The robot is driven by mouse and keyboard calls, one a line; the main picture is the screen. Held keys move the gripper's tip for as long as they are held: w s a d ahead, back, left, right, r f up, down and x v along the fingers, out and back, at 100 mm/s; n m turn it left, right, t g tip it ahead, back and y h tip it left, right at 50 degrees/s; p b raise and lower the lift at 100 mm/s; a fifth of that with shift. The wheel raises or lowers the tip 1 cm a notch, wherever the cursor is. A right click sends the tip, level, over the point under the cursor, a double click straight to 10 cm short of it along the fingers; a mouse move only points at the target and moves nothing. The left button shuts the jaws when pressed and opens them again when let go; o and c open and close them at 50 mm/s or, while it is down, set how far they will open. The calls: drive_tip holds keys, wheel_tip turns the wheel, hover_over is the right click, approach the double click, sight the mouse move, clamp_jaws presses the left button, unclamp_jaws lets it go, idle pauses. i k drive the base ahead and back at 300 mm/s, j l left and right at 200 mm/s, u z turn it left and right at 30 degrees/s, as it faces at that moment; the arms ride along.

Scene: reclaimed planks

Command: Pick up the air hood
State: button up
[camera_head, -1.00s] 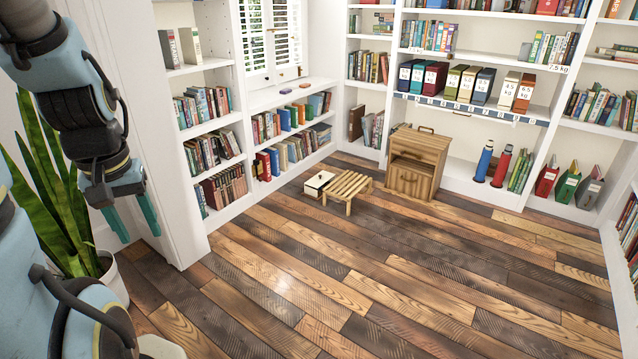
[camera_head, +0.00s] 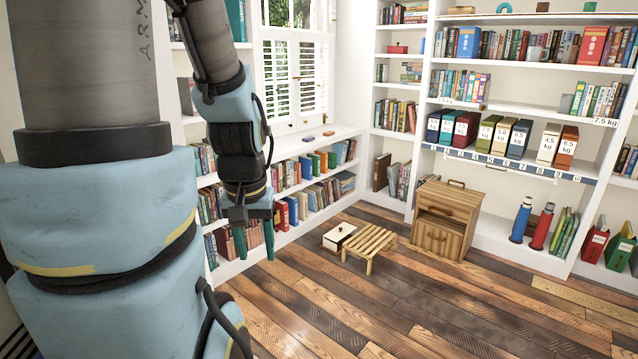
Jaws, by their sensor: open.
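I cannot make out with certainty which thing is the air hood; nothing in view is plainly one. My gripper (camera_head: 255,245) hangs in the air left of centre, its two teal fingers pointing down and apart, with nothing between them. It is in front of the low bookshelf along the left wall. My arm hides part of the shelves at the left.
A white box with a dark knob (camera_head: 338,236), a slatted wooden stool (camera_head: 371,242) and a wooden cabinet (camera_head: 441,239) stand on the plank floor. A blue bottle (camera_head: 521,220) and a red bottle (camera_head: 542,228) stand at the back shelves. The front floor is clear.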

sight(344, 229)
drive_tip(key=i+l+z, duration=0.35)
drive_tip(key=i, duration=0.35)
drive_tip(key=i+z, duration=0.3)
drive_tip(key=i, duration=0.4)
drive_tip(key=i+l+u, duration=0.1)
drive_tip(key=i+u, duration=0.35)
drive_tip(key=i+l+u, duration=0.25)
drive_tip(key=i+u, duration=0.2)
drive_tip(key=i+l+u, duration=0.6)
drive_tip(key=l+u, duration=0.3)
drive_tip(key=i+l+u, duration=0.2)
drive_tip(key=l+u, duration=0.25)
drive_tip(key=l, duration=0.1)
